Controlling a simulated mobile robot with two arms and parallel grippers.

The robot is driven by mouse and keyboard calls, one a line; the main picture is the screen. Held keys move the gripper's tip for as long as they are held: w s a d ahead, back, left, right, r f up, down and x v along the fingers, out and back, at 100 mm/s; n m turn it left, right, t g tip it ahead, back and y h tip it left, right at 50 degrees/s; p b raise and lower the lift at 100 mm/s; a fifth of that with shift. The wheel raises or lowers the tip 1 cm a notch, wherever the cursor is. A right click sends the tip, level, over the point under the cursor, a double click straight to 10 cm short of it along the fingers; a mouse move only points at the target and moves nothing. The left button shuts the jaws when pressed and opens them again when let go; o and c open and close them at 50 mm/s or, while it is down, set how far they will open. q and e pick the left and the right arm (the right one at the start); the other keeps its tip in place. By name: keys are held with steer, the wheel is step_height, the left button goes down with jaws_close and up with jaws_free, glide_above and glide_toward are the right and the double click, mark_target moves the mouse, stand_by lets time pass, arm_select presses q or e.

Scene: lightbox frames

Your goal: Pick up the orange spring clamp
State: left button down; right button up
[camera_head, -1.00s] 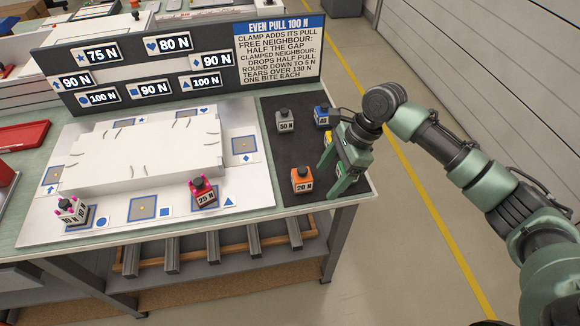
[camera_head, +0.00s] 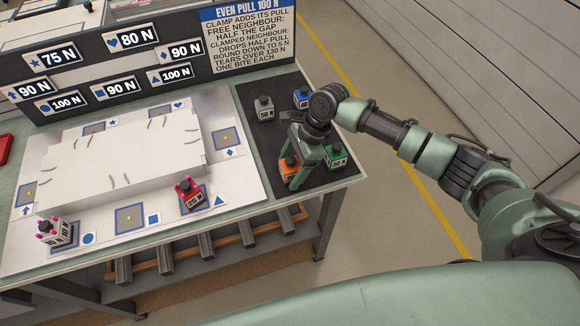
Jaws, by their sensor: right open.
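The orange spring clamp (camera_head: 286,170) stands on the dark mat (camera_head: 262,142) at the right end of the table. My right gripper (camera_head: 301,170) is open and points down at the orange clamp, partly covering it. Its fingers reach low beside the clamp. I cannot tell whether they touch it or stand around it. My left gripper is not in view.
A green clamp (camera_head: 336,156) stands close to the right of my gripper. A grey clamp (camera_head: 263,108) and a blue clamp (camera_head: 303,98) stand farther back.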

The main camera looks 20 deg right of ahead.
jaws_close()
steer(key=shift+r, duration=0.1)
stand_by(0.3)
